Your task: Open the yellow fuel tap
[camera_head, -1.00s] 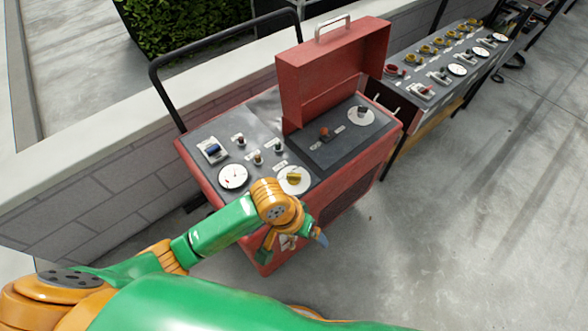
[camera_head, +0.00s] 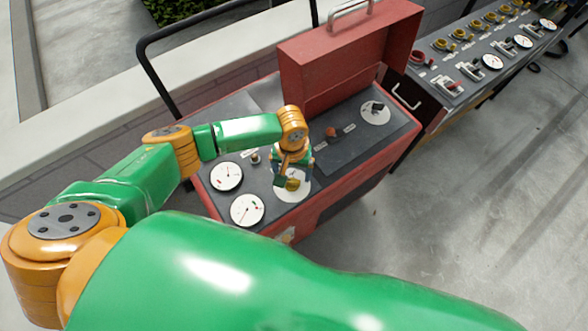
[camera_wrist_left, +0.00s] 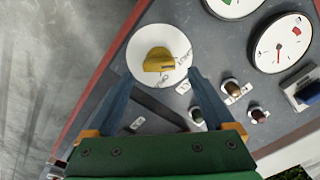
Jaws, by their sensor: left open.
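The yellow fuel tap (camera_wrist_left: 158,60) is a small yellow knob on a round white dial plate (camera_wrist_left: 140,42) on the dark top panel of the red cart. In the head view the tap (camera_head: 292,184) shows just below my left gripper (camera_head: 288,172), which partly covers its dial. In the left wrist view my left gripper (camera_wrist_left: 160,84) is open, its two dark fingers spread, and nothing is between them. The tap lies ahead of the gap between the fingertips, apart from both. My right gripper is not in view.
The cart's panel also carries white gauges (camera_head: 247,209), small knobs (camera_wrist_left: 232,87), an orange knob (camera_head: 331,132) and a black switch on a white disc (camera_head: 375,112). An open red lid (camera_head: 345,50) stands behind. A second control panel (camera_head: 480,55) is at upper right.

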